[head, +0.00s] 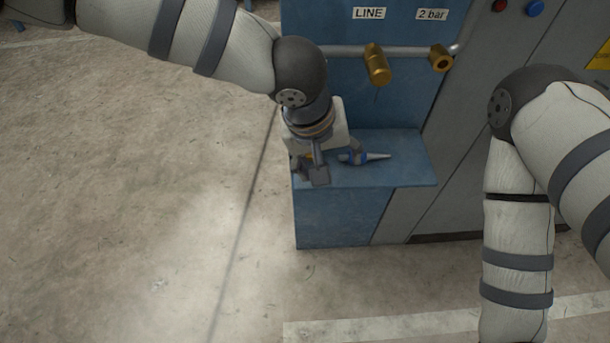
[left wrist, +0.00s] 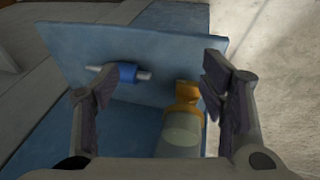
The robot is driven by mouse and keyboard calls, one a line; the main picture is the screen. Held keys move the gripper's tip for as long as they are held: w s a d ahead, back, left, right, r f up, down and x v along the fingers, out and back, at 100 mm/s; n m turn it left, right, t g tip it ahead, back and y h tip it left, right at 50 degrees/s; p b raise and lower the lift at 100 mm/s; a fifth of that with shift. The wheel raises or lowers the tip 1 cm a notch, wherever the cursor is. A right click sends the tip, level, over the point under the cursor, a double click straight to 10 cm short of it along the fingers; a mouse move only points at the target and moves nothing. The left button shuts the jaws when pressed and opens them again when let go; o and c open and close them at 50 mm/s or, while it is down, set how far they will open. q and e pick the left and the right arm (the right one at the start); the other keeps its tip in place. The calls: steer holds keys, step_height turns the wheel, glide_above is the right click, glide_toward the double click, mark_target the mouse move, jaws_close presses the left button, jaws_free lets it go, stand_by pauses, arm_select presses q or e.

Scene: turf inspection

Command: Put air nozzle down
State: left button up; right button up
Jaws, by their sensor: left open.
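A slim blue and pale grey piece with a tapered tip, which looks like the air nozzle (head: 372,157), lies on the blue shelf (head: 405,174). In the left wrist view it (left wrist: 127,73) lies beyond the left-hand finger. My left gripper (head: 310,173) is open over the shelf's left end, beside the nozzle. In the left wrist view, an orange piece with a grey cylinder (left wrist: 183,130) shows between the spread fingers (left wrist: 160,85). I cannot tell whether a finger touches it. In the head view the gripper mostly hides it. My right gripper is out of view.
Above the shelf, a grey pipe (head: 345,51) carries two brass fittings (head: 377,66) (head: 440,60) under labels "LINE" and "2 bar". A grey cabinet (head: 455,125) with red and blue buttons stands at right. The floor at left is clear.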

arm_select(q)
steer(key=s+a+f+g+y, duration=0.2)
steer(key=s+a+f, duration=1.4)
steer(key=s+a, duration=0.25)
steer(key=s+a+g, duration=0.1)
steer(key=s+a, duration=0.3)
steer(key=s, duration=0.4)
steer(key=s+a+f+g, duration=0.1)
steer(key=s+a, duration=0.3)
steer(key=s, duration=0.5)
steer(key=shift+f+g+y, duration=0.15)
steer(key=shift+g+y, duration=0.15)
steer(key=shift+g, duration=0.4)
